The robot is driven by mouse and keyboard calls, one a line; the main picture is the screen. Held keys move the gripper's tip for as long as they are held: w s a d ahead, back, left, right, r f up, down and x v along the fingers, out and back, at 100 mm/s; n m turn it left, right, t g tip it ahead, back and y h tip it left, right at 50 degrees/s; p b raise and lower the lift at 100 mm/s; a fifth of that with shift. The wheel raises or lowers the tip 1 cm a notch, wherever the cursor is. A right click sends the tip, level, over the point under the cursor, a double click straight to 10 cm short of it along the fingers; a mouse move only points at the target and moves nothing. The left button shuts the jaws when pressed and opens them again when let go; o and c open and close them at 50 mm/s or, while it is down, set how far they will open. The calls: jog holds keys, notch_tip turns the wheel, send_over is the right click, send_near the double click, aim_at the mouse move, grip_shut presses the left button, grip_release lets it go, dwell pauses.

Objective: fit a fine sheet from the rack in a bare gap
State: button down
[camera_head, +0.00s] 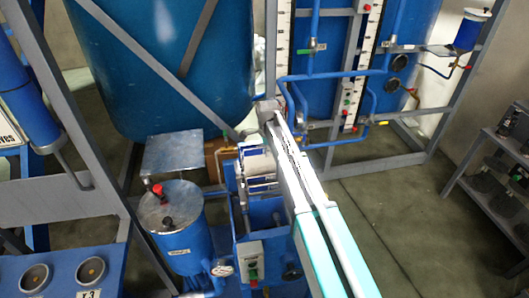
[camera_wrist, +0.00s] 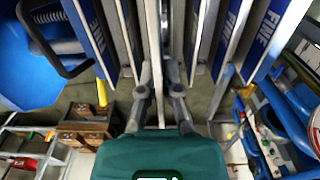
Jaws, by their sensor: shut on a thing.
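My gripper (camera_wrist: 160,68) reaches up from the bottom of the wrist view. Its two fingers are closed on a thin sheet (camera_wrist: 152,28), seen edge-on, whose face and label I cannot read. Beside it on the right stand upright sheets with blue FINE labels (camera_wrist: 232,28) (camera_wrist: 272,32). On the left stand more upright sheets with blue bands (camera_wrist: 92,32). In the head view, pale sheets with blue bands (camera_head: 258,168) stand in a row beside my arm. My gripper's fingertips are hidden there. I cannot tell rack from bare gap.
A blue tank (camera_head: 172,70) stands behind. A smaller blue vessel with a metal lid (camera_head: 170,215) is left of the sheets. Blue pipes and a grey frame (camera_head: 335,140) lie close on the right. Open floor (camera_head: 395,225) shows at the right.

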aim_at(267, 168)
jog(key=shift+f+b, duration=4.55)
jog(key=shift+f, duration=0.3)
jog(key=c, duration=0.7)
grip_release()
jog(key=shift+w, duration=0.15)
